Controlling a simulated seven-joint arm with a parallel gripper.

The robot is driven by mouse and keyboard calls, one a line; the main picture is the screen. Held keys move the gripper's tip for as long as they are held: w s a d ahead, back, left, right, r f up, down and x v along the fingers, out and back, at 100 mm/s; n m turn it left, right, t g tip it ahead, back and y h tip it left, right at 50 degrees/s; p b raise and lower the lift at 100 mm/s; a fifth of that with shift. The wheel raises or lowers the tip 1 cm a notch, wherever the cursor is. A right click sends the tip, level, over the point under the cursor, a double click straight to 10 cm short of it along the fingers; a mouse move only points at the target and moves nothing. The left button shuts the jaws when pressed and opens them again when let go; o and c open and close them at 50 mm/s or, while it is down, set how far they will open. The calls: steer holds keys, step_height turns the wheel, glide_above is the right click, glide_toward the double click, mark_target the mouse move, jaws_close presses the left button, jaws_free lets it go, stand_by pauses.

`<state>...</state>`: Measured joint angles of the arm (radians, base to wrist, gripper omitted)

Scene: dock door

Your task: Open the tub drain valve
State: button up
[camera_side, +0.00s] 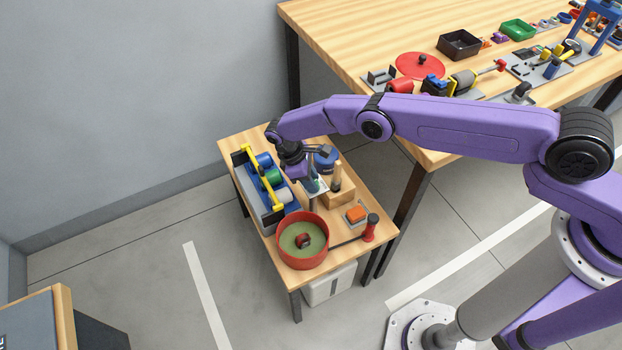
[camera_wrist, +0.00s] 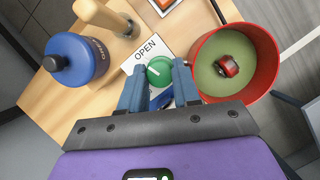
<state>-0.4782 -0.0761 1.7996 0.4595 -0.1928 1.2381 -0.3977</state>
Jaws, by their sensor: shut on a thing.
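A green valve knob (camera_wrist: 159,71) with a white pointer line sits beside a white label reading OPEN (camera_wrist: 147,48). The line points left and slightly up in the wrist view. My gripper (camera_wrist: 160,80) is shut on the knob, one blue-grey finger on each side. The red round tub (camera_wrist: 272,72) stands to the right of the knob. Inside it is a flat green surface (camera_wrist: 211,78) with a small red and dark object (camera_wrist: 229,67) on it. In the side view the tub (camera_side: 302,263) is at the small table's front, and my gripper (camera_side: 314,184) hides the knob.
A blue bottle (camera_wrist: 70,58) and a wooden block with a peg (camera_side: 339,192) stand close to my gripper. A rack of coloured rolls (camera_side: 267,178) with a yellow bar lies to its left. A red-handled tool (camera_side: 370,228) and an orange piece (camera_side: 355,214) lie at right.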

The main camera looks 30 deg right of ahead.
steer(key=shift+m+g, duration=0.3)
steer(key=shift+m, duration=0.3)
stand_by(0.3)
steer(key=o, duration=1)
steer(key=shift+o, duration=0.2)
steer(key=shift+r, duration=0.1)
steer(key=v, duration=0.7)
steer(key=shift+r, duration=0.2)
steer(key=shift+d+y, duration=0.1)
steer(key=shift+y, duration=0.2)
